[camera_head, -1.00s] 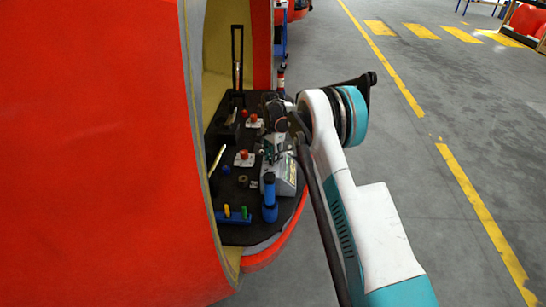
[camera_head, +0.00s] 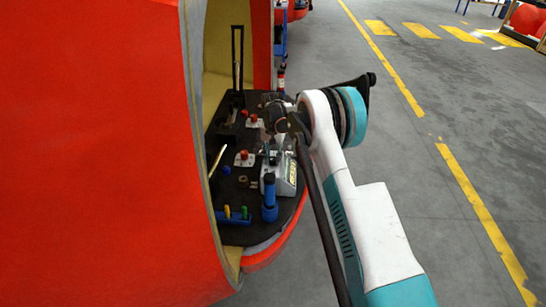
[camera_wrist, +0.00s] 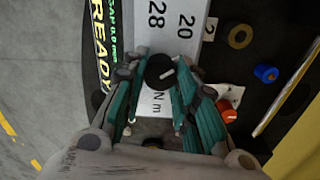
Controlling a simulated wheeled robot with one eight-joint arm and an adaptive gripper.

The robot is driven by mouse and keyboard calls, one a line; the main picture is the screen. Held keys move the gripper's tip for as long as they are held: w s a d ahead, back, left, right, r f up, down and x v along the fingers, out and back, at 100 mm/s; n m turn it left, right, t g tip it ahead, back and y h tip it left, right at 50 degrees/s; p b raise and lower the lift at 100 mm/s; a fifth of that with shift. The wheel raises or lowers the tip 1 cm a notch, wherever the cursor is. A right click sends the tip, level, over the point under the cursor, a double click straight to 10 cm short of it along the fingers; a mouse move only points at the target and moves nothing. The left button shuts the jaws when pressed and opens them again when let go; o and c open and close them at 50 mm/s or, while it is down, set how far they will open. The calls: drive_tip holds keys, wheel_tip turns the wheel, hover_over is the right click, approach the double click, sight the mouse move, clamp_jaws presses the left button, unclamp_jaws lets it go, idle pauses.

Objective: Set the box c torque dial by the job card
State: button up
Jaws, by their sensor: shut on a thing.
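A grey box with a slanted face (camera_head: 283,178) stands near the right edge of the dark worktop in the head view. In the wrist view, its white dial face (camera_wrist: 166,22) shows 28, 20 and "Nm", beside a dark screen (camera_wrist: 100,40) reading "READY" and "GAP 0.0 mm". The round black dial (camera_wrist: 159,68) has a white mark slanting towards the picture's right. My gripper (camera_wrist: 158,76) is shut on the dial, one teal-padded finger on each side. The fingers hide part of the scale. No job card can be made out, nor the box's letter.
Red knobs on white plates (camera_head: 244,158), a blue-handled tool (camera_head: 269,200) and a blue holder with coloured pegs (camera_head: 235,216) crowd the worktop. The orange nosecone shell (camera_head: 100,150) closes off the left. Open grey floor (camera_head: 440,120) lies to the right.

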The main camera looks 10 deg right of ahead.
sight(273, 158)
drive_tip(key=n, duration=0.5)
drive_tip(key=shift+n, duration=0.3)
drive_tip(key=n, duration=0.4)
drive_tip(key=shift+n, duration=0.7)
drive_tip(key=o, duration=1.1)
drive_tip(key=shift+r, duration=0.1)
wheel_tip(273, 158, up, 12)
drive_tip(key=shift+f, duration=0.1)
